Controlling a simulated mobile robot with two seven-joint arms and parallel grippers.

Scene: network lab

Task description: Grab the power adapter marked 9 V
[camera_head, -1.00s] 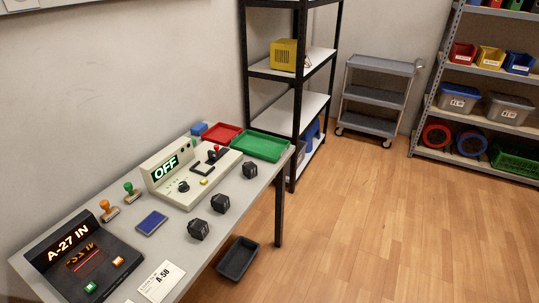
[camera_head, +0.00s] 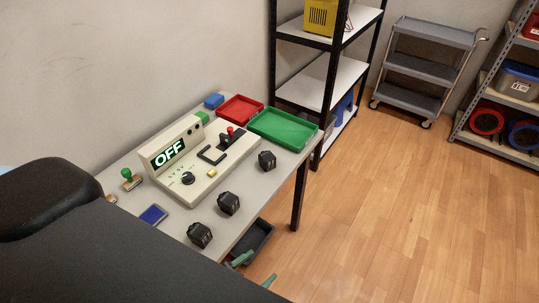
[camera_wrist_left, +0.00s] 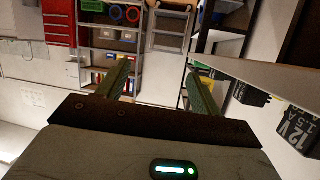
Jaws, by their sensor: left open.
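Three black power adapters sit along the front edge of the table: a near one (camera_head: 200,235), a middle one (camera_head: 229,203) and a far one (camera_head: 267,160). Their markings cannot be read in the head view. In the left wrist view, an adapter marked 12 V 1.5 A (camera_wrist_left: 297,130) is at the right edge, and another adapter (camera_wrist_left: 250,93) is left of it, its marking unreadable. No 9 V marking is legible. My left gripper (camera_head: 255,270) is open and empty, beyond the table's front edge, apart from the adapters; its fingers also show in the wrist view (camera_wrist_left: 162,80). My right gripper is out of view.
A control box reading OFF (camera_head: 205,160), a red tray (camera_head: 240,108), a green tray (camera_head: 283,130), a stamp (camera_head: 131,180) and a blue pad (camera_head: 153,215) are on the table. A dark bin (camera_head: 262,234) is below its edge. A shelf post (camera_head: 325,105) stands behind. Floor on the right is clear.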

